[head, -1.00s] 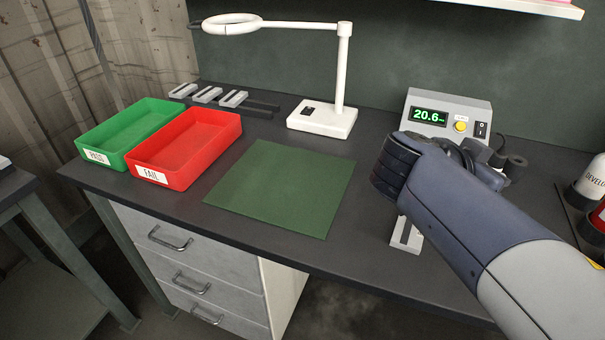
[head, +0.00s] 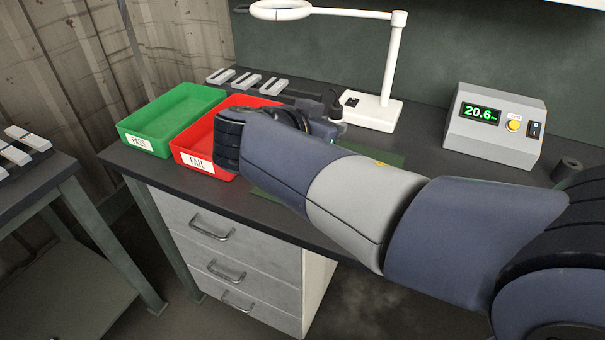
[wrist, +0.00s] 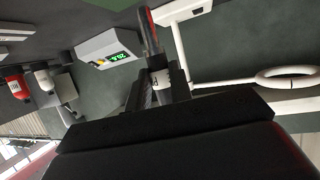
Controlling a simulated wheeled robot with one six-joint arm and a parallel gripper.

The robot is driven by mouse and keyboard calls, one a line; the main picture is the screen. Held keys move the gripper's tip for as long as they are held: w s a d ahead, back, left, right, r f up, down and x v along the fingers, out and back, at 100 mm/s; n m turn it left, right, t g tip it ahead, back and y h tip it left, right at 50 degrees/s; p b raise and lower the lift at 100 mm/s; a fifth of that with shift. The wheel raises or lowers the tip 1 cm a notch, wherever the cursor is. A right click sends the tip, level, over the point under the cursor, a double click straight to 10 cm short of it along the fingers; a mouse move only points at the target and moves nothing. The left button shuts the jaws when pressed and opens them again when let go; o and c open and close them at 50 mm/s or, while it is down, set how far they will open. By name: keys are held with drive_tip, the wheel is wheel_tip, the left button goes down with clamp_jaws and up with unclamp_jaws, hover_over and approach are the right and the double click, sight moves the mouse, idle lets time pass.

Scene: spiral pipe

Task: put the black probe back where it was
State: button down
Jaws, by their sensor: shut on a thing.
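My gripper (head: 316,116) is above the bench, by the right side of the red FAIL tray and in front of the lamp base. My wrist hides much of it in the head view. In the wrist view its fingers (wrist: 157,84) are shut on a dark, slim thing with a white label, which I take for the black probe (wrist: 149,38). Its lettering is too small to read surely. A dark upright cylinder (head: 567,168) stands on the bench right of the meter; I cannot tell whether it is a holder.
The grey meter (head: 494,125) reads 20.6. The white ring lamp (head: 372,110) stands behind my gripper. A green PASS tray (head: 145,143) and red FAIL tray (head: 187,152) are at left. Grey blocks (head: 247,80) lie behind them. My arm mostly covers the green mat (head: 385,158).

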wheel_tip(320, 180, down, 8)
drive_tip(key=shift+d+f+b, duration=0.1)
drive_tip(key=shift+b, duration=0.35)
drive_tip(key=shift+f, duration=0.2)
drive_tip(key=c, duration=1.3)
unclamp_jaws()
drive_tip(key=shift+o, duration=0.2)
drive_tip(key=shift+r, duration=0.1)
drive_tip(key=shift+r, duration=0.15)
drive_tip(key=v, duration=1.2)
